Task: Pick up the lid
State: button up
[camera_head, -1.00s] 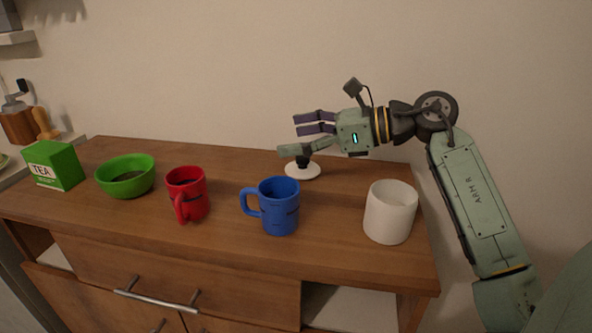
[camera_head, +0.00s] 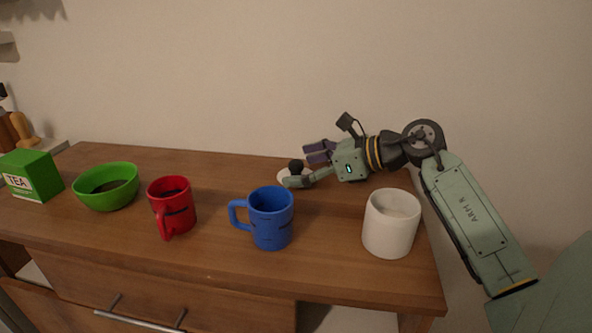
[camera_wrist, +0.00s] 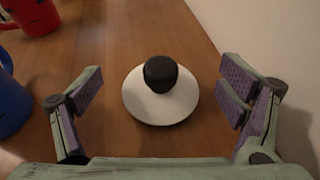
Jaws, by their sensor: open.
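The lid is a white disc with a black knob. In the wrist view the lid (camera_wrist: 165,108) lies on the wooden top, centred between the open fingers of my gripper (camera_wrist: 160,100), with clear space on both sides. In the head view the lid (camera_head: 284,175) is at the back of the top, partly hidden by a finger. My gripper (camera_head: 306,166) is low beside it, open and empty, reaching in from the right.
A blue mug (camera_head: 271,218), a red mug (camera_head: 172,207) and a white canister (camera_head: 391,223) stand along the front. A green bowl (camera_head: 106,187) and a tea box (camera_head: 31,175) stand at the left. The wall (camera_head: 200,70) is close behind the lid.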

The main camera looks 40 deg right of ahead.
jog(key=shift+x, duration=0.85)
jog(key=shift+c, duration=0.3)
jog(key=c, duration=1.6)
jog(key=shift+c, duration=0.2)
